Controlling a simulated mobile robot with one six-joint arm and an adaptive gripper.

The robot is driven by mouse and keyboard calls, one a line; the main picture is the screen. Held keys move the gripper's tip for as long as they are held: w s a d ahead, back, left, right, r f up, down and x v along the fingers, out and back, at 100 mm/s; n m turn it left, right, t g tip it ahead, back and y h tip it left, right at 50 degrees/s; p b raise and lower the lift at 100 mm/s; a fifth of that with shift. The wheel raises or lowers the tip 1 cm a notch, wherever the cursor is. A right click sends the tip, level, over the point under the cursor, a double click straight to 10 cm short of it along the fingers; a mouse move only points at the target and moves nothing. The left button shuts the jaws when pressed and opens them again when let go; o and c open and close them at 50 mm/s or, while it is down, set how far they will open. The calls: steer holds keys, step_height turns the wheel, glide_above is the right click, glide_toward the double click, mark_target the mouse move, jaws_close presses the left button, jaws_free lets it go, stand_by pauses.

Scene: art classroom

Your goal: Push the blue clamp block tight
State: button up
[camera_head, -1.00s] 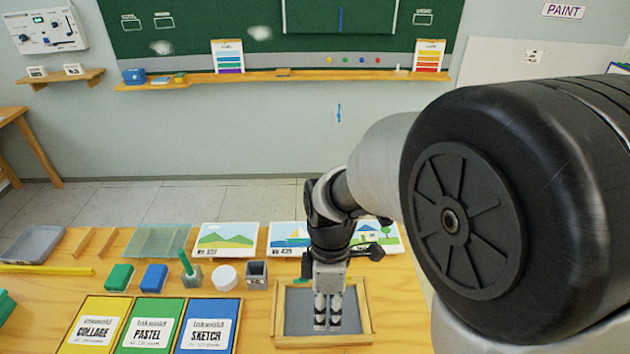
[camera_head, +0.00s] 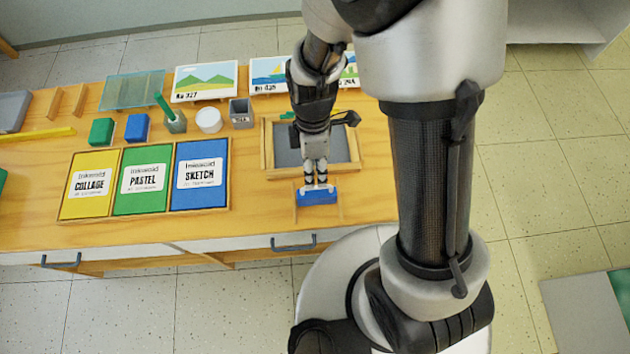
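The blue clamp block (camera_head: 317,199) sits at the front edge of the table, between two short wooden rails in front of the wooden-framed grey tray (camera_head: 352,167). My gripper (camera_head: 319,187) points down at the block's far side. Its fingertips are at or just above the block's top edge; I cannot tell whether they touch. The fingers look close together, but the view is too small to tell whether they are open or shut. My gripper and wrist hide part of the tray.
A second blue block (camera_head: 137,128) and a green block (camera_head: 101,131) lie at the left. A white round pot (camera_head: 208,120), a grey cup (camera_head: 241,113) and picture cards (camera_head: 205,82) stand behind.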

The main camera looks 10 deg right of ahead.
steer(key=b, duration=0.1)
glide_above(317, 194)
steer(key=shift+w+a+f, duration=0.1)
steer(key=shift+w+f, duration=0.15)
steer(key=shift+f, duration=0.8)
steer(key=shift+w+a+f, duration=0.1)
steer(key=shift+w+f, duration=0.1)
steer(key=shift+f, duration=0.85)
jaws_close()
steer(key=shift+w, duration=0.1)
